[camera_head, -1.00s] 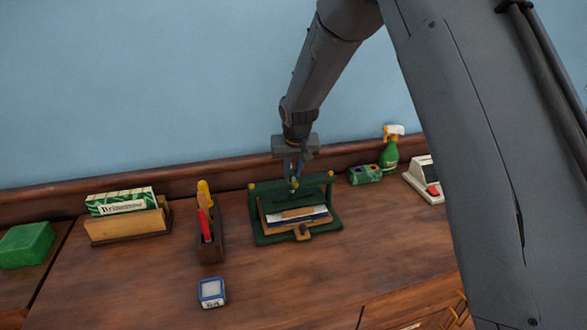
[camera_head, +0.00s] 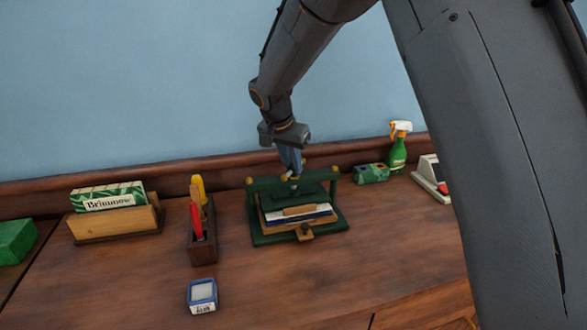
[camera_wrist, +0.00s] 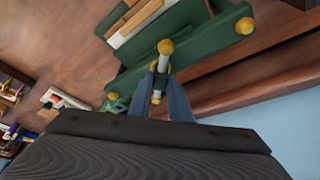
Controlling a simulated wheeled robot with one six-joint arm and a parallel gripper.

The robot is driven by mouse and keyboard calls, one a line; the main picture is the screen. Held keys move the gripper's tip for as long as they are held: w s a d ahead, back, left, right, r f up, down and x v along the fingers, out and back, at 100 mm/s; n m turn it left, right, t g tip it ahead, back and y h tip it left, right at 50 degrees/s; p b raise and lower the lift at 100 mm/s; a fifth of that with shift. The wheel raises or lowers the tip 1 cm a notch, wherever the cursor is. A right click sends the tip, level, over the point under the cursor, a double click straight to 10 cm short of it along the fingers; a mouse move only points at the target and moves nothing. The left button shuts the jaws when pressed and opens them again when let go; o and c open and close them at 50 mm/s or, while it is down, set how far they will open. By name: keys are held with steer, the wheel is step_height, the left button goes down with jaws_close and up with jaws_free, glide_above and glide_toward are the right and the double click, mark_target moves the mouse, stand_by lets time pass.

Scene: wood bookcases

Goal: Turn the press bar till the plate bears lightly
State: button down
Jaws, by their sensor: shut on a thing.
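The green press (camera_head: 256,238) stands on the wooden desk, with brass knobs on its top beam. A stack of books or papers (camera_head: 310,217) lies in it under the dark green plate (camera_head: 312,190). I cannot tell whether the plate touches the stack. The press bar (camera_wrist: 164,64) is a short pale rod with brass ball ends, on top of the beam in the wrist view. My gripper (camera_head: 291,173) comes down from above and is shut on the bar.
A dark holder (camera_head: 201,245) with red and yellow tools stands left of the press. A small blue-and-white box (camera_head: 202,296) lies in front. A wooden card rack (camera_head: 115,224) is farther left. A green spray bottle (camera_head: 398,155) and green box (camera_head: 371,173) stand right.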

stand_by(0.3)
steer(key=c, duration=1.6)
jaws_free()
steer(key=shift+a, duration=0.1)
steer(key=shift+c, duration=0.2)
steer(key=b+v, duration=0.2)
steer(key=v, duration=0.5)
steer(key=shift+s+r, duration=0.1)
steer(key=shift+r, duration=0.2)
